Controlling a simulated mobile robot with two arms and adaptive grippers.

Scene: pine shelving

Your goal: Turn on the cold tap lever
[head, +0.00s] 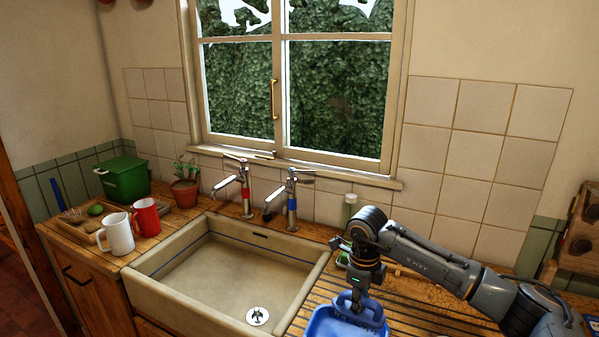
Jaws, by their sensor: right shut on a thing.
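The cold tap (292,205), a chrome pillar with a blue band, stands at the back right of the sink (205,285). Its lever (301,177) is at the top and points to the right. The hot tap (246,193), with a red band, stands to its left. My right gripper (356,297) points down over the wooden drainer, to the right of and nearer than the cold tap, apart from it. It is shut on the upright part of a blue plastic container (345,325), which is cut off by the bottom edge. My left gripper is not in view.
A white mug (117,235), a red mug (146,218), a potted plant (185,190) and a green box (122,178) stand left of the sink. A small bottle (350,207) stands behind my right arm. The sink basin is empty.

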